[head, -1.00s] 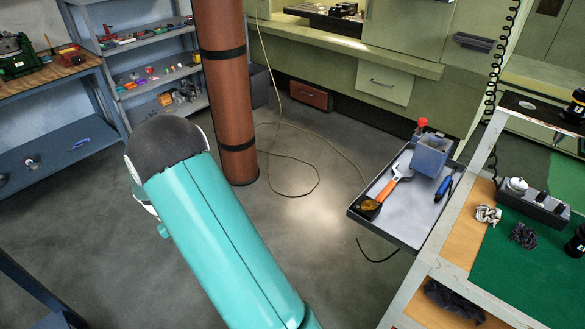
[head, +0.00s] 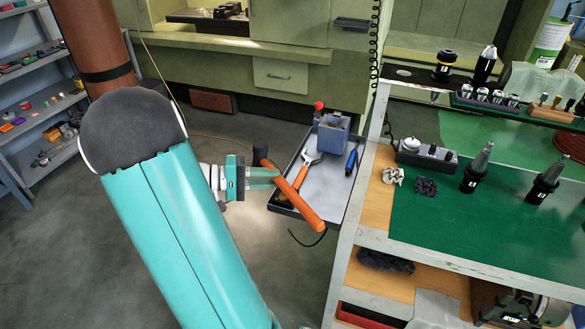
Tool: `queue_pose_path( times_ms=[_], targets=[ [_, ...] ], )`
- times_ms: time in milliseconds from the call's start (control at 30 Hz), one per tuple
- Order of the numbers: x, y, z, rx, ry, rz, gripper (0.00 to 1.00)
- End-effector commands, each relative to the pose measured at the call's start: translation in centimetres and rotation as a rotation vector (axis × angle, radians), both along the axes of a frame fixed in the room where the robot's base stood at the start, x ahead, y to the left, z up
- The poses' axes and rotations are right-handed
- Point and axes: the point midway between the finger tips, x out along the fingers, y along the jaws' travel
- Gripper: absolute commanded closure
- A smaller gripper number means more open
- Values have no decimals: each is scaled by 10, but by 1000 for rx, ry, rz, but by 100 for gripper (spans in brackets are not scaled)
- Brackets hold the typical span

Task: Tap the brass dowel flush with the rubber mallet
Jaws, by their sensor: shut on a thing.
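My gripper (head: 272,177) is shut on the rubber mallet, which has an orange handle (head: 302,203) and a dark head (head: 260,155). The mallet is tilted, its handle slanting down to the right, in front of the tray's left side in the head view. I cannot make out the brass dowel in this view. A grey block-like fixture (head: 428,155) with a pale round knob stands on the green mat; whether it holds the dowel I cannot tell.
The mat's front middle is clear.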

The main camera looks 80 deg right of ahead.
Motion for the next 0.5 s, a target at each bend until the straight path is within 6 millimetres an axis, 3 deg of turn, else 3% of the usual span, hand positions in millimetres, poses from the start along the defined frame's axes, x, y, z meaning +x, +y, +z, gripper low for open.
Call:
queue_pose_path(
  times_ms=[100,200,333,500],
  targets=[
    [-37,-7,22,-60,56,-36,100],
    [-55,-9,33,-87,87,-46,100],
    [-64,-11,38,-103,102,-51,100],
    [-64,-11,29,-101,105,-51,100]
  ],
)
